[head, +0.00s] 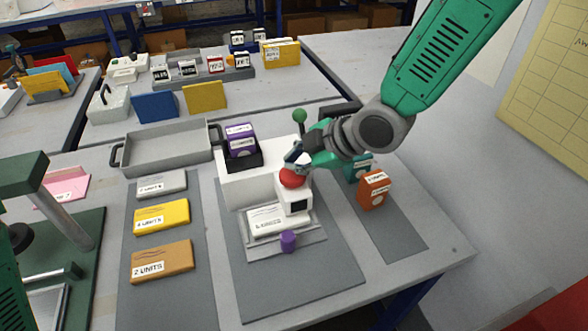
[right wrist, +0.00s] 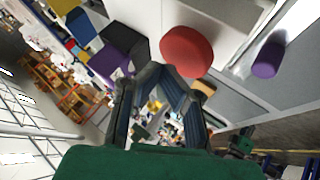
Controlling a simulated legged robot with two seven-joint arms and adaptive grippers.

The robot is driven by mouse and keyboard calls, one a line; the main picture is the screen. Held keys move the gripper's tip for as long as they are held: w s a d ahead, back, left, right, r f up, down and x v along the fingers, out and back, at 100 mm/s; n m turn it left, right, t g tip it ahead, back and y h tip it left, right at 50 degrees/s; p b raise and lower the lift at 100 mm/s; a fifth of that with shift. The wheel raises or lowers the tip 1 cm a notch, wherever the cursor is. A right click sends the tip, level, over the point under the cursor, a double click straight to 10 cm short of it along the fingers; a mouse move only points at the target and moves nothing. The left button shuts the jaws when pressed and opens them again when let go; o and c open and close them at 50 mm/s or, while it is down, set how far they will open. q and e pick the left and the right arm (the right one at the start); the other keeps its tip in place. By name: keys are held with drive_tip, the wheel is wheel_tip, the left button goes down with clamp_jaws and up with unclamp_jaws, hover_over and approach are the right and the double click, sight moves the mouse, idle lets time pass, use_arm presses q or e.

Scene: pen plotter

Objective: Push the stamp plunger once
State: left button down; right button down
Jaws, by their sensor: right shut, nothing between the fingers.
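The stamp plunger is a round red knob (head: 292,178) on top of a white machine (head: 240,185) with a small dark screen. The knob also shows large in the right wrist view (right wrist: 187,51), just beyond the fingertips. My right gripper (head: 296,157) is shut and empty, with its fingertips right above the knob in the head view. I cannot tell whether they touch it. A white labelled block (head: 278,219) lies on the machine's tray below the plunger. My left gripper is not in view.
A green-knobbed lever (head: 300,116) stands behind the plunger. A purple cartridge (head: 240,133) sits in a black holder to its left, and an orange cartridge (head: 374,190) stands to its right. A small purple knob (head: 288,241) is in front. The grey mat (head: 300,285) ahead is clear.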

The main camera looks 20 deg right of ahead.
sight(291, 173)
drive_tip(key=shift+a+r+p, duration=0.2)
drive_tip(key=shift+r+p, duration=0.65)
drive_tip(key=shift+r, duration=0.1)
drive_tip(key=shift+a+r+p, duration=0.2)
drive_tip(key=shift+r+p, duration=0.6)
drive_tip(key=shift+r, duration=0.15)
drive_tip(key=shift+d+r+p, duration=0.15)
drive_tip(key=shift+r+p, duration=0.55)
drive_tip(key=shift+r, duration=0.05)
drive_tip(key=shift+d+f, duration=0.1)
